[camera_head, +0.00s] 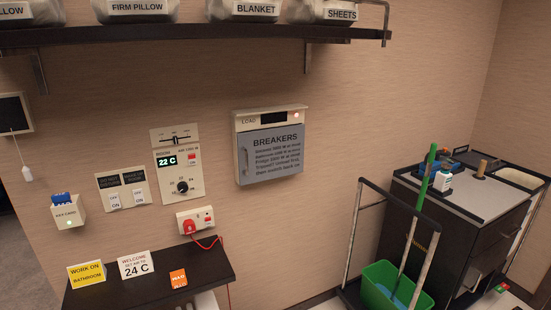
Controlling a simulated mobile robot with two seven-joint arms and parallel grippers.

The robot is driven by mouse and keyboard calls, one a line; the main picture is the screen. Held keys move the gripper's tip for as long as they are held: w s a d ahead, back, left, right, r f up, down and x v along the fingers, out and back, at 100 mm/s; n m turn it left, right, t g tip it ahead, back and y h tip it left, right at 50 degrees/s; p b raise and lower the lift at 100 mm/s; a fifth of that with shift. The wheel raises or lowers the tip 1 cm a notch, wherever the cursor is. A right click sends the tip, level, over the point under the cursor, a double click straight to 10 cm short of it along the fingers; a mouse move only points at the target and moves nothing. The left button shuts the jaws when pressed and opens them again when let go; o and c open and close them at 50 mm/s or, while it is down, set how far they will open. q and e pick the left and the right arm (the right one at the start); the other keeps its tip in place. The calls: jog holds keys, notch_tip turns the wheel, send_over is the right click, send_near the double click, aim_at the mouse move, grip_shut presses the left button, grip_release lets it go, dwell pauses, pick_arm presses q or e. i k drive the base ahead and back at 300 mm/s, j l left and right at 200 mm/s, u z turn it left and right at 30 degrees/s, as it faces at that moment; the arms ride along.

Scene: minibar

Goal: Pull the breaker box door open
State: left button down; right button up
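The breaker box (270,117) hangs on the wall near the middle of the head view. It has a cream top part marked LOAD, with a dark display and a small red light. Its grey door (271,155), marked BREAKERS with lines of text, is closed. What looks like a pale handle strip (244,160) runs along the door's left side. Neither of my grippers is in view.
A wall shelf (200,35) with labelled bags is above. A thermostat (179,165), switches and a red-plugged socket (195,220) are to the left, over a dark ledge (215,270). A cleaning cart (460,225) with a green bucket (385,285) stands lower right.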

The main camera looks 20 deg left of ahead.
aim_at(265, 154)
jog(key=i+j, duration=0.1)
jog(key=i, duration=0.15)
jog(key=i+j+u, duration=0.1)
jog(key=i+u, duration=0.6)
jog(key=k+j, duration=0.05)
jog(key=k, duration=0.05)
